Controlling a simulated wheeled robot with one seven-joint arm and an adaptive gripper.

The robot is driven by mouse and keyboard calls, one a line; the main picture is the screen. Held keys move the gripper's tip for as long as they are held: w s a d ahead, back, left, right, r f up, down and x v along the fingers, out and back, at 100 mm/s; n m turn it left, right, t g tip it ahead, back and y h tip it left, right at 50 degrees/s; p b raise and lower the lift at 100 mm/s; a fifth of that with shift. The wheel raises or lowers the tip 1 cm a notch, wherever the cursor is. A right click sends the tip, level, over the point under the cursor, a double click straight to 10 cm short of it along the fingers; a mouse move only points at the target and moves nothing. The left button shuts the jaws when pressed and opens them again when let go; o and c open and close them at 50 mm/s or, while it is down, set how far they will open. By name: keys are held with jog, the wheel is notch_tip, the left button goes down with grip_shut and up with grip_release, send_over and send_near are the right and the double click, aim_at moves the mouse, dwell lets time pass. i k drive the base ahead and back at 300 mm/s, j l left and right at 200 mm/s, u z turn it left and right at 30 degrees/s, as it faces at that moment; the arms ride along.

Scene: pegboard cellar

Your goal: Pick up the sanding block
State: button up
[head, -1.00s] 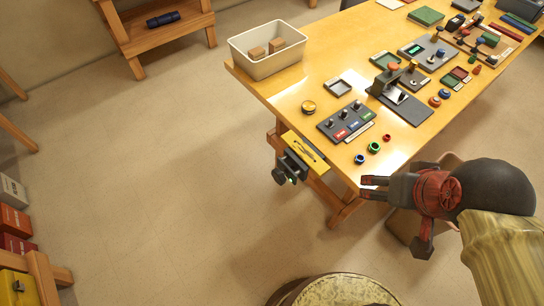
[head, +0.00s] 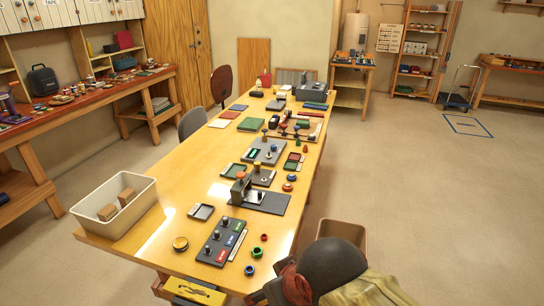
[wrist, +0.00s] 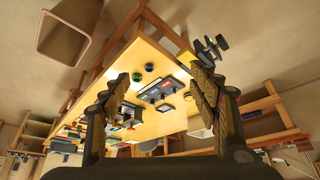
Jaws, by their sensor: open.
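Two tan-brown blocks, the left one (head: 107,212) and the right one (head: 127,196), lie inside a cream bin (head: 93,228) at the table's near left corner. They look like possible sanding blocks, but I cannot tell for sure. My gripper (wrist: 160,88) is open and empty in the wrist view, its two dark fingers spread apart with the table beyond them. In the head view my arm is at the bottom right, by the table's near right end, well away from the cream bin. The gripper's fingers are mostly hidden there.
The yellow table (head: 167,209) carries a switch panel (head: 222,241), a dark fixture (head: 262,199), small coloured rings and a brass round (head: 181,243). A waste bin (head: 342,233) stands right of the table. A workbench (head: 95,103) is at left. The floor at right is open.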

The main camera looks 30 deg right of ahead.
aim_at(304, 124)
jog(key=l, duration=1)
jog(key=k+l, duration=0.15)
jog(key=l, duration=0.8)
jog(key=l+u, duration=0.1)
jog(key=l, duration=0.9)
jog(key=i+l, duration=0.15)
jog(key=l, duration=0.25)
jog(key=i+l, duration=0.15)
jog(key=l, duration=0.2)
jog(key=i+l, duration=0.1)
jog(key=l, duration=0.3)
jog(key=i+l, duration=0.15)
jog(key=l, duration=0.25)
jog(key=i+l+u, duration=0.1)
jog(key=l, duration=0.25)
jog(key=i+l, duration=0.2)
jog(key=l, duration=0.2)
jog(key=i+l, duration=0.1)
jog(key=l, duration=0.3)
jog(key=i+l, duration=0.15)
jog(key=i, duration=0.35)
jog(key=i+l, duration=0.2)
jog(key=i, duration=0.3)
jog(key=i+l+u, duration=0.1)
jog(key=i, duration=0.35)
jog(key=i+j, duration=0.25)
jog(key=i, duration=0.15)
jog(key=i+j, duration=0.2)
jog(key=i, duration=0.2)
